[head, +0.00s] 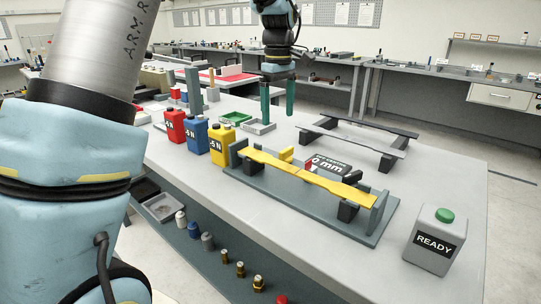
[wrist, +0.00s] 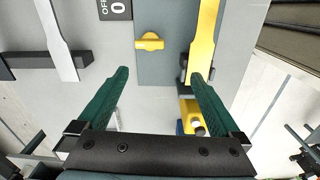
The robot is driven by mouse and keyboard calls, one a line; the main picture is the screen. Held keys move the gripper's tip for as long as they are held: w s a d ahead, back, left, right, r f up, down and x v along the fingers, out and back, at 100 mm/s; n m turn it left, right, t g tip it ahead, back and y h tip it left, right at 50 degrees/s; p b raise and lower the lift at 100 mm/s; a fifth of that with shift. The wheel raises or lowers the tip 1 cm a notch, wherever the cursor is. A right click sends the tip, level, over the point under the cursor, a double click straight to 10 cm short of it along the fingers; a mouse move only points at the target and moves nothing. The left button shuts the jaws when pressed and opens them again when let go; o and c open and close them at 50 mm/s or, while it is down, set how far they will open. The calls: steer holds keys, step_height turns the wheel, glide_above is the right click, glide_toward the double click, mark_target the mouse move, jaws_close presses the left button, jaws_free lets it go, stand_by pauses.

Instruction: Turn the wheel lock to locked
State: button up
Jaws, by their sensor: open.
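A small yellow turn-knob (wrist: 149,41) sits on the grey base plate of the test fixture, and it also shows in the head view (head: 287,154). It may be the wheel lock, but no lock marking is readable and I cannot tell its state. In the wrist view its bar lies across the picture. My gripper (head: 278,117) is open and empty, pointing down above the table behind the fixture. In the wrist view my gripper's (wrist: 159,73) green fingers are spread, with the knob ahead of them and apart from them.
A grey strip (head: 363,136) lies behind. A READY box (head: 434,240) stands at front right.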

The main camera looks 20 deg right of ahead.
mark_target(286, 149)
steer(key=shift+n, duration=0.4)
steer(key=d+f, duration=0.1)
steer(key=f, duration=0.2)
steer(key=f+p, duration=0.1)
steer(key=f, duration=0.3)
steer(key=d+f, duration=0.1)
steer(key=f, duration=0.2)
steer(key=shift+s+d+f+p, duration=0.1)
steer(key=shift+d+f+p, duration=0.15)
steer(key=shift+d+p, duration=0.05)
steer(key=c, duration=1.4)
